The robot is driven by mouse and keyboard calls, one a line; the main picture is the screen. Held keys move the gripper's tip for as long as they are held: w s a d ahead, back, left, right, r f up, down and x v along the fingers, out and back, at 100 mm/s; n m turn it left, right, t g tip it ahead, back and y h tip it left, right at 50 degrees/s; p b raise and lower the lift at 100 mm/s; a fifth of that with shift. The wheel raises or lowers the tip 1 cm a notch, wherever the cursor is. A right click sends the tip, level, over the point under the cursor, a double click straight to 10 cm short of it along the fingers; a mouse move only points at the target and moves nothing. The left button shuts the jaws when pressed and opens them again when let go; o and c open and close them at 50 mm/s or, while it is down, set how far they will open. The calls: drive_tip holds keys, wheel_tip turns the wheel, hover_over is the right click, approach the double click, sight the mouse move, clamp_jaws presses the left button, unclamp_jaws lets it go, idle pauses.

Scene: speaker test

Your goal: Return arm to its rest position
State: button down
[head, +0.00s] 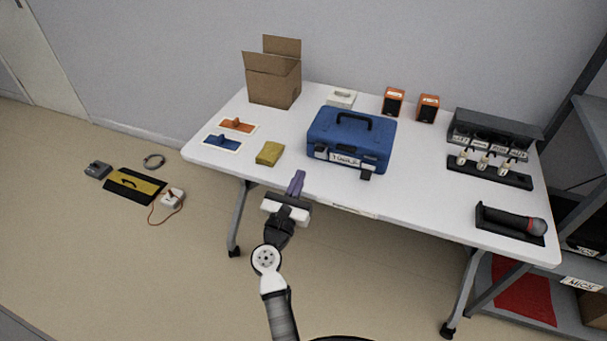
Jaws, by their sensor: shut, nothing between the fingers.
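My gripper (296,183) is at the front edge of the white table (410,193), in the head view. Its purple fingers are together with nothing between them. My arm reaches up from the bottom of the picture, partly bent. The blue case (345,140) with a dark handle and a white label stands closed on the table, to the right of and behind my gripper.
An open cardboard box (274,85) and two orange speakers (393,101) stand at the back. A microphone (515,221) lies in a dark tray at right. A grey shelf rack (592,120) borders the table's right.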

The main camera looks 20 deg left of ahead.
drive_tip(key=shift+s, duration=0.3)
drive_tip(key=shift+r, duration=0.1)
